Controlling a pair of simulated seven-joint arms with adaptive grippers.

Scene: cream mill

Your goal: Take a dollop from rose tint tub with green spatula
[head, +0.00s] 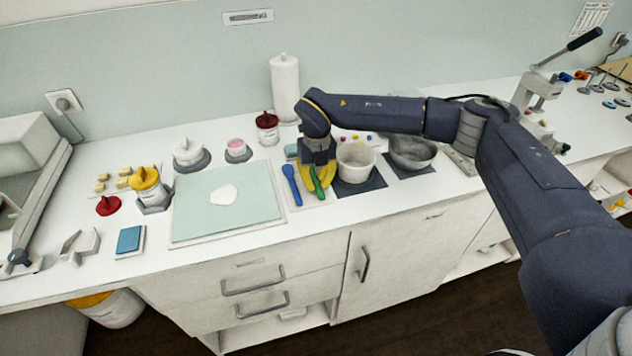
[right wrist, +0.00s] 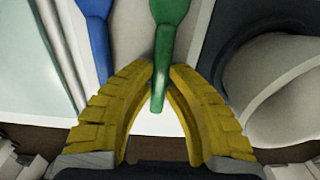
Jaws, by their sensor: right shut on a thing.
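The green spatula (head: 315,180) lies on a pale rest to the right of the blue spatula (head: 291,184). My right gripper (head: 319,188) reaches down over it with yellow fingers. In the right wrist view, the fingers (right wrist: 161,75) are closed around the handle of the green spatula (right wrist: 168,14). The blue spatula (right wrist: 97,35) lies beside it, outside the fingers. The rose tint tub (head: 236,147) is a small open tub with pink content, standing on a grey base behind the pale green mat. My left gripper is not in view.
A white bowl (head: 356,161) and a grey metal bowl (head: 412,152) stand on dark mats close to the right of my gripper. The mat (head: 255,205) holds a white blob.

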